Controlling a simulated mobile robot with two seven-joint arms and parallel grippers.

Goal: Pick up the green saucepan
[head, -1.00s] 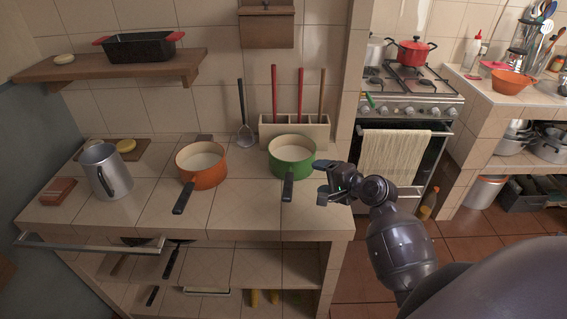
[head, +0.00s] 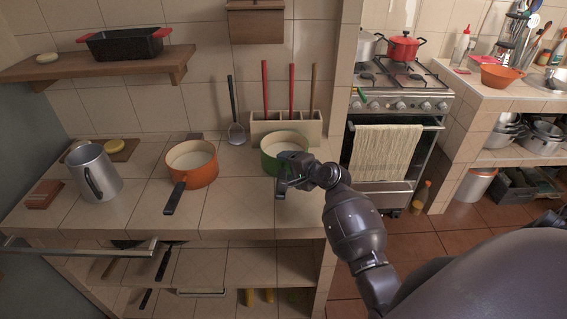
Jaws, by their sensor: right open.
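The green saucepan (head: 268,160) stands upright on the tiled counter, in front of the utensil holder. Its inside looks pale, and its dark handle is mostly hidden behind my right gripper. My right gripper (head: 281,186) is open at the front right of the saucepan, over the place of its handle. I cannot tell whether the fingers are around the handle or only above it. My left gripper is not in view.
An orange saucepan (head: 205,172) stands to the left, its black handle toward the front edge. A metal jug (head: 98,172) stands farther left. A utensil holder (head: 284,130) stands close behind the green saucepan. Clear tiles lie between the two saucepans.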

